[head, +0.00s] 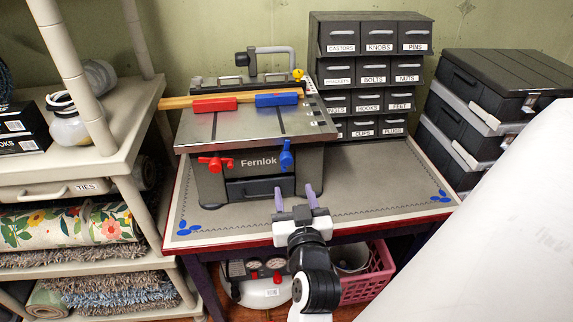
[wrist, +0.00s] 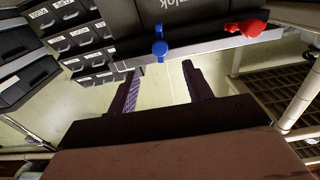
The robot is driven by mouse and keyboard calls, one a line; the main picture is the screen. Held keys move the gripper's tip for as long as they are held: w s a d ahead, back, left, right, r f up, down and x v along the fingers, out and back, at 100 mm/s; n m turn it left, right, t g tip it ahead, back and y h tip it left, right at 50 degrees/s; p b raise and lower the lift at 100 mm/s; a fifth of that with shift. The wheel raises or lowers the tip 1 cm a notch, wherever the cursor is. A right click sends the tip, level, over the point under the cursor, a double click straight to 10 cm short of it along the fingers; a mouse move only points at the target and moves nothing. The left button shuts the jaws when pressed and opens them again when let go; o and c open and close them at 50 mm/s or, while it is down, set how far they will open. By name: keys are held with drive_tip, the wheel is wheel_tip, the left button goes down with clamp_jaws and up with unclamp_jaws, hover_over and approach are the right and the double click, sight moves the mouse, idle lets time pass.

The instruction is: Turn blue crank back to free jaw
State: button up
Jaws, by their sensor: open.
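The blue crank (head: 286,156) is on the front of the grey Fernlok machine (head: 262,187), to the right of the label. It also shows in the wrist view (wrist: 159,48), beyond my fingertips. A red crank (head: 215,163) is on the left of the same front. On the machine's top, a blue jaw (head: 276,99) and a red jaw (head: 215,104) sit against a wooden strip (head: 176,102). My gripper (head: 296,198) is open and empty, in front of and below the blue crank, apart from it. In the wrist view the fingers (wrist: 160,88) are spread with nothing between them.
The machine stands on a red-edged table (head: 365,185); its mat is clear to the right. Labelled drawers (head: 366,75) stand behind right, with black cases (head: 495,90) beyond. A beige shelf (head: 90,170) is at left. A pink crate (head: 372,276) is below the table.

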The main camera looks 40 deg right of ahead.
sight(287, 163)
drive_tip(key=p+x, duration=0.2)
drive_tip(key=x, duration=1)
drive_tip(key=shift+r+p, duration=0.1)
drive_tip(key=shift+p, duration=0.3)
drive_tip(key=c, duration=1)
